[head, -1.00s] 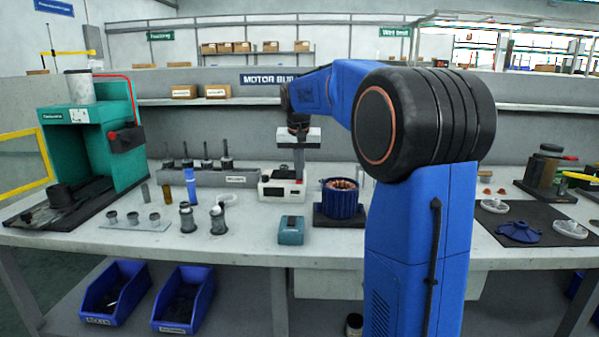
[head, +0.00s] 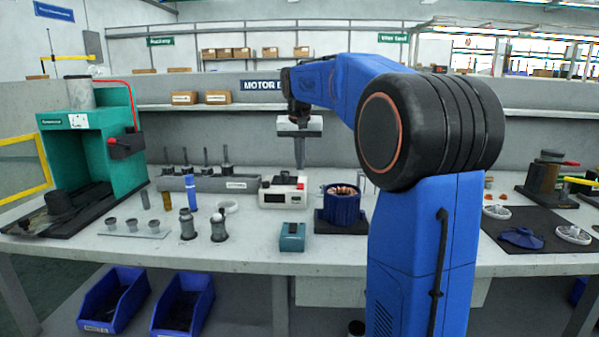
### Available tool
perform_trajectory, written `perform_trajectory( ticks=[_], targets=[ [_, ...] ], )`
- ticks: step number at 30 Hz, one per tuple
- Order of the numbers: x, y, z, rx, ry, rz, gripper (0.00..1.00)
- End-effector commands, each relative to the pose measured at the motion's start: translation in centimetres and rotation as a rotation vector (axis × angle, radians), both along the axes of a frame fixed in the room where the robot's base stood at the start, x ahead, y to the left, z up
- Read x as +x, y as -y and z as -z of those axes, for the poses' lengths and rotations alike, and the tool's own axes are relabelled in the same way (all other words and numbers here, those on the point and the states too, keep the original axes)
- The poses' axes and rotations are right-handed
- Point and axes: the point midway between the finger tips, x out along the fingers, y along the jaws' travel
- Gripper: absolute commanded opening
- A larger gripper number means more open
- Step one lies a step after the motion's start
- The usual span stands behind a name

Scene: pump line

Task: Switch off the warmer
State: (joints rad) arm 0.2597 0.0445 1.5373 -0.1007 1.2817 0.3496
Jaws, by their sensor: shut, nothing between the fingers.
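The white box-shaped unit (head: 283,193), which looks like the warmer, stands mid-bench with a dark panel and a small red spot on its front. A dark part sits on its top. Its switch position and any lamp are too small to read. My gripper (head: 300,164) points straight down over the unit's right rear, its fingers together and empty. The fingertips appear just above or behind the unit's top, apart from it as far as I can tell.
A blue motor housing with copper windings (head: 342,204) stands close to the unit's right. A teal box (head: 292,237) sits in front. Metal cylinders (head: 218,224) and a rack of tools (head: 210,183) are to the left. A shelf with cardboard boxes (head: 218,97) runs behind.

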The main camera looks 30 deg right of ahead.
Motion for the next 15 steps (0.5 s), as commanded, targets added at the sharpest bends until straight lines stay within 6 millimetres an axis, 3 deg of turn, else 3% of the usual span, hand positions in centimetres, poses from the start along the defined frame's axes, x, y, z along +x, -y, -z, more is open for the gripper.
perform_trajectory(
  ticks=[6, 15],
  targets=[
    [-2.0, -1.4, -3.7, 0.0, 0.003, -0.002, 0.0],
    [-3.7, -2.5, -6.7, 0.0, 0.001, -0.001, 0.0]
  ],
)
